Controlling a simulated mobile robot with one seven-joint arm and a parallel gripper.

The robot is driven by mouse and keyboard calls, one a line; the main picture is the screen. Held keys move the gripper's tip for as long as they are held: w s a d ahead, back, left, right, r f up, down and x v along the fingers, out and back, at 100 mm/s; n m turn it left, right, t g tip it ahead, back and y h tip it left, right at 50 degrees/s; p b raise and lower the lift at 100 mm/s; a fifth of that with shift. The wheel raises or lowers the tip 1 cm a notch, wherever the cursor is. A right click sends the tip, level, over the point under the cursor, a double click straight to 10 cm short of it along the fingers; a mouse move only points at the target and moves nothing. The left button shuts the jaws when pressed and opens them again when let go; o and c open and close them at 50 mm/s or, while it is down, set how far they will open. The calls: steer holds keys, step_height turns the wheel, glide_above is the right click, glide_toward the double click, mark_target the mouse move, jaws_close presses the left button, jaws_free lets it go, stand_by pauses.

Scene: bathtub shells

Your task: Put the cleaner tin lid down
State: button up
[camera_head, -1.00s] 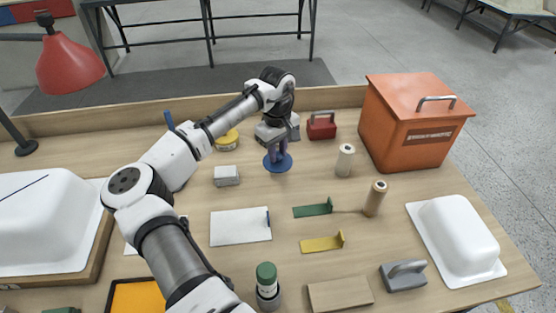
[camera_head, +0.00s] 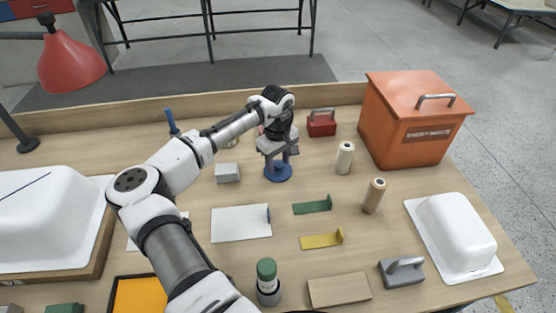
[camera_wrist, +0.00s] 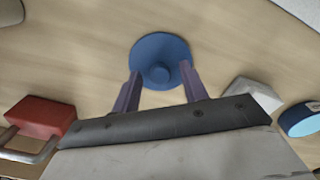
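The lid (camera_head: 278,174) is a blue disc with a raised central knob, lying flat on the wooden bench with the knob up. It also shows whole in the wrist view (camera_wrist: 160,52). My gripper (camera_head: 280,164) is right over the lid. In the wrist view its two fingers (camera_wrist: 159,88) stand apart, one on each side of the knob, with visible gaps to it. The gripper is open and holds nothing. A round blue thing with a pale label (camera_wrist: 302,119) is cut off at the wrist view's right edge; I cannot tell whether it is the tin.
A grey block (camera_head: 227,172) lies left of the lid and a red handled block (camera_head: 321,123) right of it. Two spools (camera_head: 345,158) and an orange bin (camera_head: 409,125) stand further right. Green and yellow angled pieces (camera_head: 322,241) lie in front. My arm hides part of the bench.

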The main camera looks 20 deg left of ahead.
mark_target(278, 165)
steer(key=shift+r, duration=0.1)
step_height(278, 165, up, 12)
steer(key=b, duration=0.2)
steer(key=shift+b, duration=0.4)
steer(key=shift+s, duration=0.15)
